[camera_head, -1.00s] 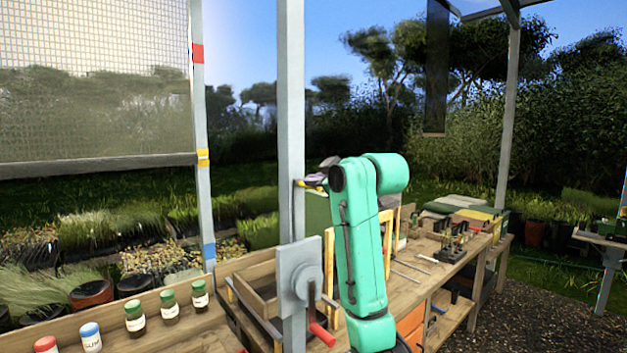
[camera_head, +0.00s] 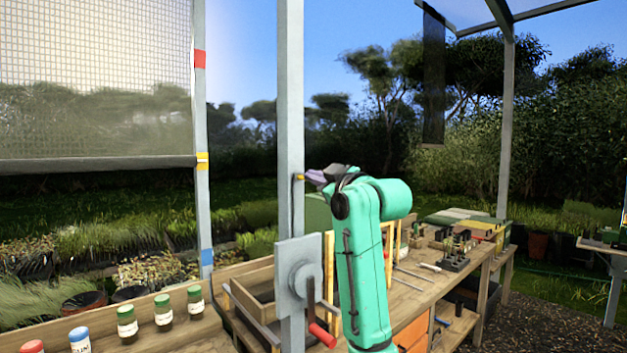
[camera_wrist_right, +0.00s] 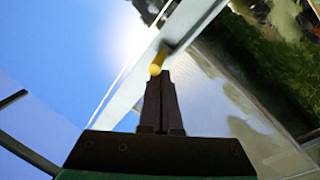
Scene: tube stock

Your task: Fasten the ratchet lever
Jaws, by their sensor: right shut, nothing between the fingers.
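A short yellow-ended lever or peg (camera_head: 299,177) sticks out from the grey post (camera_head: 290,110) in the head view. In the right wrist view its rounded yellow end (camera_wrist_right: 157,68) shows just ahead of my fingertips. My right gripper (camera_head: 308,177) is at the post beside this yellow end. Its dark fingers (camera_wrist_right: 158,85) are shut together with nothing between them. The tips look very close to the yellow end; I cannot tell whether they touch. A grey crank plate (camera_head: 291,262) with a red handle (camera_head: 322,335) sits lower on the post. My left gripper is not in view.
A rolled mesh screen (camera_head: 95,90) hangs at the left beside a banded post (camera_head: 201,160). Several lidded jars (camera_head: 127,325) stand at the lower left. A wooden workbench (camera_head: 410,300) with tools runs behind my right arm.

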